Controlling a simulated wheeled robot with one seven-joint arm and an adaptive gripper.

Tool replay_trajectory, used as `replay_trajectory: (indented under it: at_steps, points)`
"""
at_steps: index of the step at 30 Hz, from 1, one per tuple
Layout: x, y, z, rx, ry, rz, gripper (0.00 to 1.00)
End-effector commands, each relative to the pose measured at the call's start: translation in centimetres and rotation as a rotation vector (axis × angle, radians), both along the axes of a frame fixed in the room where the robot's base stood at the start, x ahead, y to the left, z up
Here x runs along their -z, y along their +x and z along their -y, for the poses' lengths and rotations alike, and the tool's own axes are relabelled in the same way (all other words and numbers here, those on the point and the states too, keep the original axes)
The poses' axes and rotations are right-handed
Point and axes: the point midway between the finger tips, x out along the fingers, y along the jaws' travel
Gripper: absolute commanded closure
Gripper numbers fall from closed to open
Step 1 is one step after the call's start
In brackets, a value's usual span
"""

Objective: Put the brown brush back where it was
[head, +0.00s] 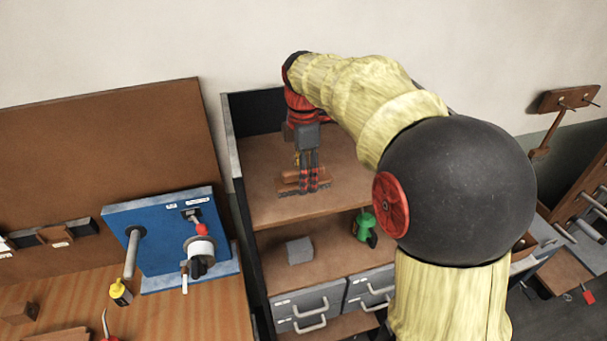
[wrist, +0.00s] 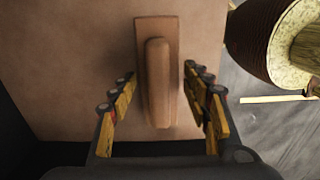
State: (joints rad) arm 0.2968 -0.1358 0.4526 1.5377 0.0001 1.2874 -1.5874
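The brown brush (head: 291,186) lies on the upper shelf board (head: 268,208) of the cabinet, its back and raised handle facing up. In the wrist view the brush (wrist: 158,75) runs lengthwise between the fingers. My gripper (head: 312,186) points down at it from above. In the wrist view my gripper (wrist: 158,85) is open, with one finger on each side of the brush and a visible gap on the left. The right finger is close to the brush's edge; I cannot tell whether it touches. In the head view the fingers hide part of the brush.
A grey block (head: 299,250) and a green bottle-like object (head: 365,228) stand on the shelf below, above grey drawers (head: 308,306). A blue panel (head: 165,240) stands on the bench at left. A round brown-and-cream object (wrist: 275,40) is right of the brush in the wrist view.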

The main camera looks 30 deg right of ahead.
Motion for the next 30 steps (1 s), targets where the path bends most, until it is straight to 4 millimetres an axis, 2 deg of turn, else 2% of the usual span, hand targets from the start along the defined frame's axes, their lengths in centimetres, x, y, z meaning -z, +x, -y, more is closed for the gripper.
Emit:
replay_trajectory:
  at_steps: [10,14,17,30]
  points:
    - [0.0,0.0,0.0,0.0,0.0,0.0,0.45]
    - [-0.6,0.0,0.0,0.0,0.0,0.001,0.45]
    - [-1.8,0.1,0.0,0.0,-0.001,0.003,0.45]
    - [-10.3,0.1,0.0,0.0,-0.001,0.002,0.45]
